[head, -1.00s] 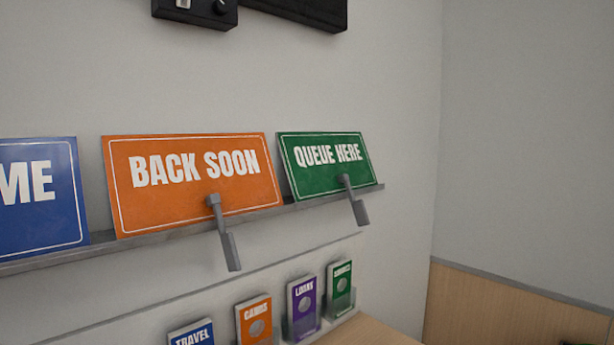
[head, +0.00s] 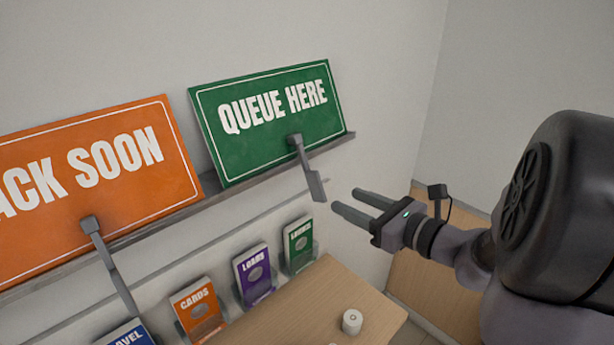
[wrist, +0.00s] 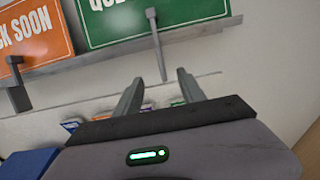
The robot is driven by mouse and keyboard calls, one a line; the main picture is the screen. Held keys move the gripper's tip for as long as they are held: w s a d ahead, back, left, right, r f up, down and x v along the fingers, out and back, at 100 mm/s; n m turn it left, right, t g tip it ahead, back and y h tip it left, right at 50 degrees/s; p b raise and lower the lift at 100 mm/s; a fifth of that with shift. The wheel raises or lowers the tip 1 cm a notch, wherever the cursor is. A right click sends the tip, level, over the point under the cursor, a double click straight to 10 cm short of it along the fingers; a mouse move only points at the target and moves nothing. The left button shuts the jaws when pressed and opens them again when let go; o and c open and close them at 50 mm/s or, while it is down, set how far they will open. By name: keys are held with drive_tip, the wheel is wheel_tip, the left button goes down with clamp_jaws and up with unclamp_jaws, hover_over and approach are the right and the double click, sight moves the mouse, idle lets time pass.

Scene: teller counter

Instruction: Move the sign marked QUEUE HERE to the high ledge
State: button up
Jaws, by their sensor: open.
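The green sign marked QUEUE HERE (head: 262,140) leans against the wall on a grey ledge (head: 190,222). A grey latch-like handle (head: 307,168) with a square head overlaps the sign's lower edge and hangs down below the ledge. In the wrist view the sign (wrist: 165,18) is at the top, cut off by the frame, with the handle (wrist: 156,45) in front. My gripper (head: 348,200) is open and empty, to the right of and below the sign, apart from it. In the wrist view its fingers (wrist: 160,88) point toward the wall below the ledge. No separate higher ledge is clearly visible.
An orange BACK SOON sign (head: 85,185) stands left on the same ledge, with its own handle (head: 108,262). Below are leaflet holders, including CARDS (head: 198,308) and LOANS (head: 254,274). A white roll (head: 352,321) sits on the wooden counter (head: 320,300). The right wall is close by.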

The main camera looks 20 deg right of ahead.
sight(319, 179)
drive_tip(key=x, duration=1)
drive_tip(key=shift+w+f, duration=0.15)
drive_tip(key=shift+w, duration=0.25)
drive_tip(key=shift+c, duration=0.2)
clamp_jaws()
idle(0.4)
idle(0.8)
drive_tip(key=shift+r+p, duration=0.75)
drive_tip(key=shift+r, duration=0.4)
drive_tip(key=v, duration=1)
drive_tip(key=shift+r, duration=0.35)
